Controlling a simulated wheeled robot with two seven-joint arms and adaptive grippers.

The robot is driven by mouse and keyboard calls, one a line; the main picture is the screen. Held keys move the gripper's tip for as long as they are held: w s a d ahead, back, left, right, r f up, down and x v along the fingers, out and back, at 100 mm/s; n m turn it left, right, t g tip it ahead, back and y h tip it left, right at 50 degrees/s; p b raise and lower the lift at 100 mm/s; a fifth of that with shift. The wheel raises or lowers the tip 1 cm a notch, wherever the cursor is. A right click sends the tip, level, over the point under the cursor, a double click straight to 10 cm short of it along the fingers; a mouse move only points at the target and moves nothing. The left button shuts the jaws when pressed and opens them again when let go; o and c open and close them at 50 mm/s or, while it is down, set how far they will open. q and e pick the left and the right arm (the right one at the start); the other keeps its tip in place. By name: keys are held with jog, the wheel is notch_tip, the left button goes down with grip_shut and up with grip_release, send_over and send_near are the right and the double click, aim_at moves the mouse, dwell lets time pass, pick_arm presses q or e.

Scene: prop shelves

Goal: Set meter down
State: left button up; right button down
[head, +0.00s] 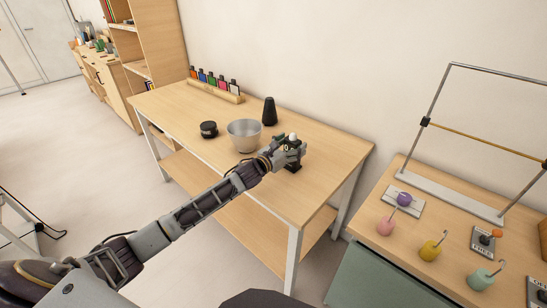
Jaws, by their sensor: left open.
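The meter seems to be the small dark object with a pale top (293,150) on the wooden table, at the fingers of my left gripper (287,154). My left arm reaches in from the lower left over the table's front edge. The left gripper is open around or beside the dark object; its fingers partly hide it, so I cannot tell whether they touch it. The object looks upright and its base appears to be on the tabletop (330,160). My right gripper is not in view.
A second table (400,245) with a metal frame and hooked weights stands right. The table's right end is clear.

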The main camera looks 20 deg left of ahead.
pick_arm(q)
jog(key=v, duration=1.1)
dwell(0.6)
jog(key=shift+s+r, duration=0.15)
